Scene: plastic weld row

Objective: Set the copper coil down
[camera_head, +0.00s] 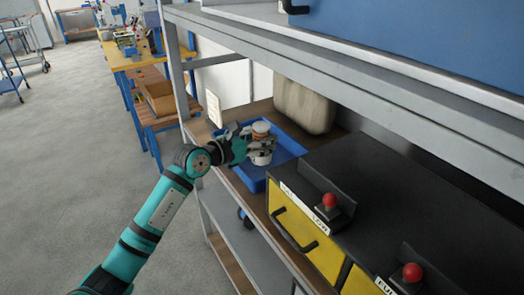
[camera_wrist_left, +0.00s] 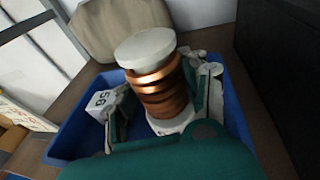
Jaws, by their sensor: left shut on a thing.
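The copper coil (camera_head: 261,128) has copper windings between pale round end caps. It stands about upright, in or just above a blue tray (camera_head: 250,183) on the shelf. My left gripper (camera_head: 262,144) is shut on the coil, with one finger on each side of it. In the left wrist view the coil (camera_wrist_left: 162,88) leans slightly between the fingers, and the blue tray (camera_wrist_left: 62,150) lies around and below it. I cannot tell whether the coil's lower cap touches the tray floor. My right gripper is not in view.
A white block marked 56 (camera_wrist_left: 101,103) is beside the left finger. A beige container (camera_head: 303,106) stands behind the tray. A black cabinet with yellow drawers (camera_head: 293,220) and red knobs is close on the right. A grey shelf beam (camera_head: 350,66) crosses above.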

